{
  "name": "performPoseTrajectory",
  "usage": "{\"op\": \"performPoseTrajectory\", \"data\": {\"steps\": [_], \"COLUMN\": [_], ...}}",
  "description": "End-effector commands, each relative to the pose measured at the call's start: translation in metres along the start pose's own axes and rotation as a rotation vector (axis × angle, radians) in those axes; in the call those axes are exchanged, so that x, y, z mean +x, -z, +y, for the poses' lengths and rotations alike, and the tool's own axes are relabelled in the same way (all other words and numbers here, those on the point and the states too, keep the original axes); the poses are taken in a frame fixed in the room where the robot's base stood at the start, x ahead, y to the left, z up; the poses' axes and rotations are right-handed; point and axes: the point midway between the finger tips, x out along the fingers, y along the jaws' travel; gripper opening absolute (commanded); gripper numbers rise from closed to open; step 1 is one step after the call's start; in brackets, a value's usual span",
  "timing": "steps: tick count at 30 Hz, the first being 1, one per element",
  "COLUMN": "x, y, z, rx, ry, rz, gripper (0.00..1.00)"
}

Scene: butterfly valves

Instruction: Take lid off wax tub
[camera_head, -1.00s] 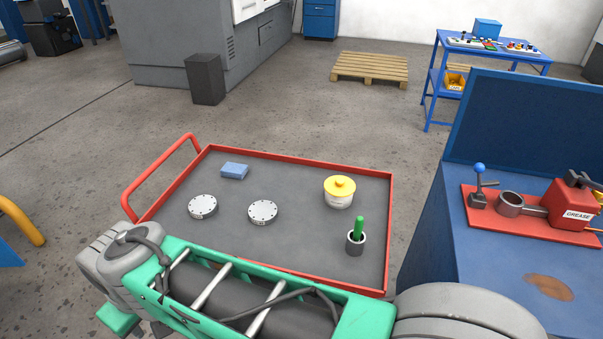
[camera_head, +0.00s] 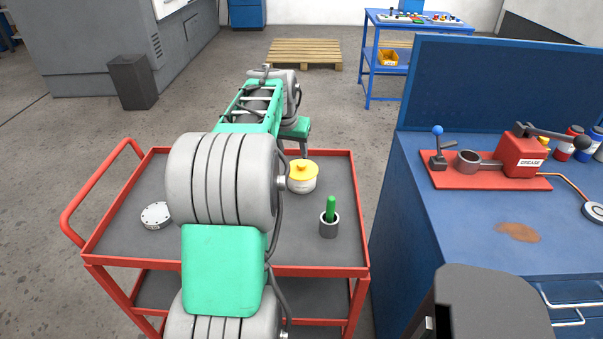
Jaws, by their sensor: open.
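The wax tub (camera_head: 301,186) is a small cream pot standing upright at the far right part of the red cart's tray. Its yellow lid (camera_head: 301,171) with a round knob is on top. My arm (camera_head: 250,108) reaches out over the cart, and its far part bends down close behind the lid. A thin grey piece shows there below a green link, right at the lid in the picture. I cannot tell its distance from the lid. My gripper's fingers cannot be made out; the arm hides that end.
The red cart (camera_head: 110,264) also carries a grey cup (camera_head: 329,229) with a green handle in it, in front of the tub, and a white disc (camera_head: 156,216) at left. A blue bench (camera_head: 450,235) with a red grease press (camera_head: 521,154) stands at right.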

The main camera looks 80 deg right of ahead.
Motion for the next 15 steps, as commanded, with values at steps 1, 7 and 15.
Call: {"op": "performPoseTrajectory", "data": {"steps": [1, 7, 15], "x": [0.005, 0.030, 0.075], "y": [0.005, 0.009, 0.013], "z": [0.011, 0.016, 0.017], "rx": [0.022, 0.031, 0.029], "ry": [-0.008, -0.012, -0.011], "rz": [0.002, 0.003, 0.002], "gripper": [0.52, 0.52, 0.52]}}
